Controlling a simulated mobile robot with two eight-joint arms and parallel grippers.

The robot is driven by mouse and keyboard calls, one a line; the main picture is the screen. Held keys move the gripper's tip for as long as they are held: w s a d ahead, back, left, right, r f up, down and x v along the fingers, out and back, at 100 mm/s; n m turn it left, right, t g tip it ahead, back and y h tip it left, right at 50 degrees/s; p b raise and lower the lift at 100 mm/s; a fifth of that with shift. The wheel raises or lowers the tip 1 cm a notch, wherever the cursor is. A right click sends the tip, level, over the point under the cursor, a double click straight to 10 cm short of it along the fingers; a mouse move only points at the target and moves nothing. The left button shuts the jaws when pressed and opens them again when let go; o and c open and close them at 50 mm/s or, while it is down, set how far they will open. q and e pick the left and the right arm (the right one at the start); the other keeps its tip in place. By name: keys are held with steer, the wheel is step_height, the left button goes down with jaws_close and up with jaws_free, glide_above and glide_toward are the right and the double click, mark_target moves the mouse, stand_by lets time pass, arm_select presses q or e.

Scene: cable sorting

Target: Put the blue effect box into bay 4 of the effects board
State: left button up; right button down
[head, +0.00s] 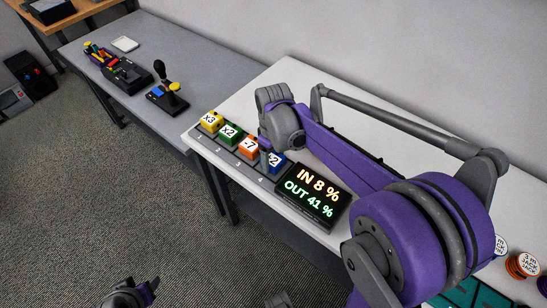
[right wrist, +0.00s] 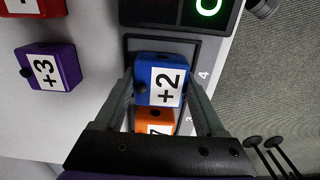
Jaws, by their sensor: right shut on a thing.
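The blue effect box (right wrist: 150,72), labelled +2, is between the fingers of my right gripper (right wrist: 160,90), which is shut on it. In the right wrist view it is at the dark-framed bay 4 (right wrist: 185,44), beside the number 4. I cannot tell whether its underside rests on the bay floor. In the head view the blue box (head: 277,160) is partly hidden by my right gripper, at the right end of the row on the effects board (head: 222,153). Part of my left arm shows at the bottom edge of the head view; its fingers do not show.
An orange -7 box (head: 249,148), a green x2 box (head: 230,133) and a yellow x3 box (head: 209,121) fill the neighbouring row. A display (head: 312,196) reads IN 8 %, OUT 41 %. A purple +3 box (right wrist: 47,66) and a red box (right wrist: 35,6) stand on the white table.

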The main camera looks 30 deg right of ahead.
mark_target(274, 158)
steer(key=shift+f, duration=0.2)
jaws_free()
steer(key=shift+r, duration=0.1)
steer(key=shift+r, duration=0.3)
step_height(274, 158, up, 12)
steer(key=p, duration=0.1)
steer(key=shift+f, duration=0.2)
